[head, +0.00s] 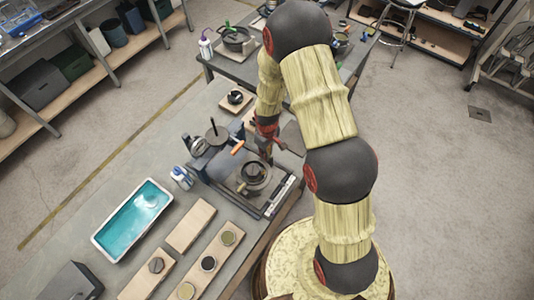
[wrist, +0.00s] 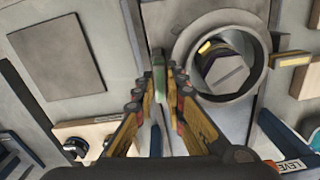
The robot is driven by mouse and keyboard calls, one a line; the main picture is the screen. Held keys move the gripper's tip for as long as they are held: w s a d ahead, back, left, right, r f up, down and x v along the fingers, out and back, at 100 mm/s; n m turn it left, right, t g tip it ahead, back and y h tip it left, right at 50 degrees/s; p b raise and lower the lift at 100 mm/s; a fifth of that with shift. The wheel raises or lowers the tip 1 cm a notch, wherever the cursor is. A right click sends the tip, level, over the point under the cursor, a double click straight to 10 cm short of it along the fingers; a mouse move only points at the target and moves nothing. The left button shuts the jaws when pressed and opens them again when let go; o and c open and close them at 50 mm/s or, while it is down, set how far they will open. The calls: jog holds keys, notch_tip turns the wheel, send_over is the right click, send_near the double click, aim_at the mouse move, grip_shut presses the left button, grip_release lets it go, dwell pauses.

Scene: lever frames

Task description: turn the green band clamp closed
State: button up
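A narrow green piece (wrist: 159,78), which looks like the lever of the green band clamp, stands between my fingertips in the wrist view. My gripper (wrist: 158,88) is open, with one finger on each side of it. Small gaps seem to show, but I cannot tell whether a finger touches it. A grey ring (wrist: 186,50) around a dark round part is just right of the fingers. In the head view my gripper (head: 266,150) is low over the bench fixture (head: 222,178). The green piece cannot be made out there.
An orange-handled lever (head: 238,147) and an upright dark rod (head: 212,128) are left of my gripper. A teal tray (head: 133,219) and wooden boards (head: 190,226) with round parts lie on the bench's near side. A bottle (head: 206,46) stands on the far table.

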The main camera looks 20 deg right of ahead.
grip_shut()
jog(key=shift+f+m+b, duration=0.1)
jog(key=shift+m+b, duration=0.75)
jog(key=shift+m, duration=0.35)
jog(key=shift+m+b, duration=0.4)
jog(key=shift+m, duration=0.7)
jog(key=shift+o, duration=2.1)
grip_release()
jog(key=shift+n, duration=0.3)
